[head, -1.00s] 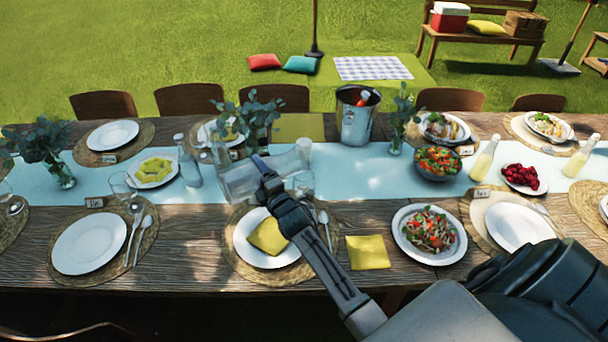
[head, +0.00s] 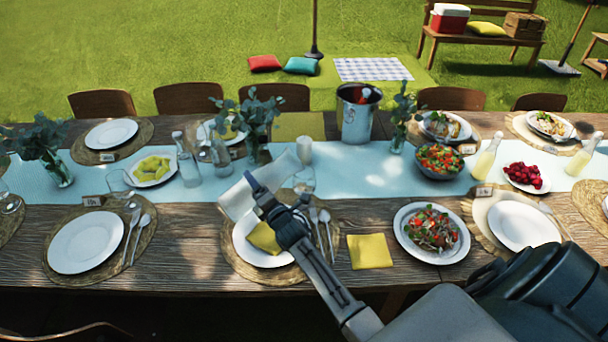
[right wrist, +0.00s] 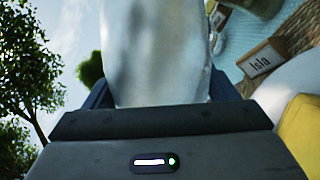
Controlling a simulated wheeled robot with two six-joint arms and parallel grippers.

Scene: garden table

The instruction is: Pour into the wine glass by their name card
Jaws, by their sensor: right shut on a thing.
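My right gripper (head: 258,190) is shut on a pale, see-through vessel (head: 235,203) and holds it tilted above the middle place setting. The vessel also fills the centre of the right wrist view (right wrist: 155,50); its contents cannot be made out. A clear wine glass (head: 304,182) stands just right of the vessel; whether they touch is unclear. A name card reading "Isla" (right wrist: 262,60) shows in the right wrist view beside a plate and yellow napkin. Another wine glass (head: 119,182) stands by the left card (head: 93,201). My left gripper is not in view.
The middle plate (head: 262,259) with a yellow napkin (head: 264,238) lies below the vessel. A salad plate (head: 431,228) is at right.

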